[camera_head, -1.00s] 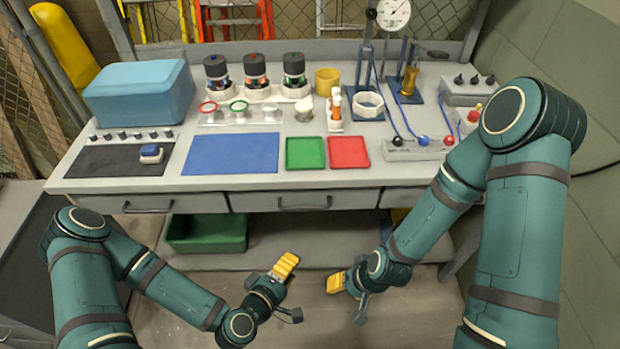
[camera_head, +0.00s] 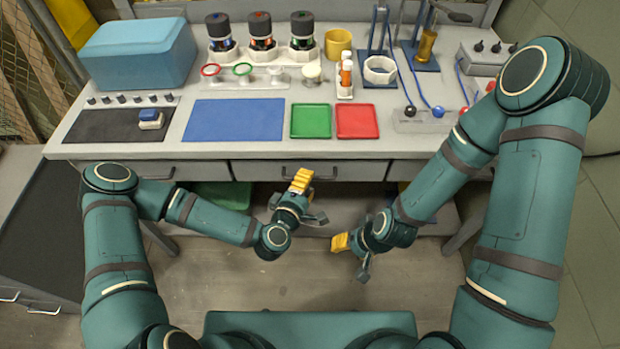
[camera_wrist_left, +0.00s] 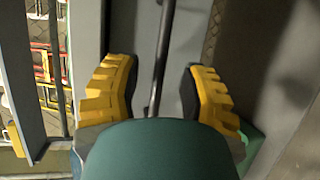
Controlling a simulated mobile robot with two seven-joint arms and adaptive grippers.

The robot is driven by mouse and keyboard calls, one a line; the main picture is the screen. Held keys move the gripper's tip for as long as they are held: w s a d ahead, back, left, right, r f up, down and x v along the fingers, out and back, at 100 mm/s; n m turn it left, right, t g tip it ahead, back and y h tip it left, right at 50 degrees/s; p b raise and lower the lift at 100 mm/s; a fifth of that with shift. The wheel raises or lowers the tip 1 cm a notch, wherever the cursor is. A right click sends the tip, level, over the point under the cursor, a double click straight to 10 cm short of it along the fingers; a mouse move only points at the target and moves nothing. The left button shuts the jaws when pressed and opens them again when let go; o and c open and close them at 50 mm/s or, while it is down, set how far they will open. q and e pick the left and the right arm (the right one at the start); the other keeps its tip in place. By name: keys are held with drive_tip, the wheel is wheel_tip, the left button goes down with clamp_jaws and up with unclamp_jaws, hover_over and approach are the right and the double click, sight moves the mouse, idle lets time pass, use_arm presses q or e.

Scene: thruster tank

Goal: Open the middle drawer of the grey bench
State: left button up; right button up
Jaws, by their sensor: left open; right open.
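The grey bench (camera_head: 200,150) has drawers along its front edge. Its middle drawer (camera_head: 255,171) appears closed, with a dark bar handle (camera_head: 325,172) on its front. My left gripper (camera_head: 301,178) is just in front of this drawer, its yellow fingertips close to the handle and partly covering it. In the left wrist view my left gripper (camera_wrist_left: 155,85) is open, with the dark handle (camera_wrist_left: 160,65) running between its two yellow fingers. I cannot tell whether they touch it. My right gripper (camera_head: 340,243) is open and empty, lower and to the right, apart from the bench.
A green bin (camera_head: 222,192) sits under the bench behind my left arm. On top are a blue box (camera_head: 140,55), a blue mat (camera_head: 234,119), a green tray (camera_head: 310,121) and a red tray (camera_head: 357,121). The floor (camera_head: 225,285) before the bench is clear.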

use_arm(q)
drive_tip(key=shift+x, duration=1.2)
drive_tip(key=shift+c, duration=0.4)
clamp_jaws()
drive_tip(key=shift+s, duration=0.1)
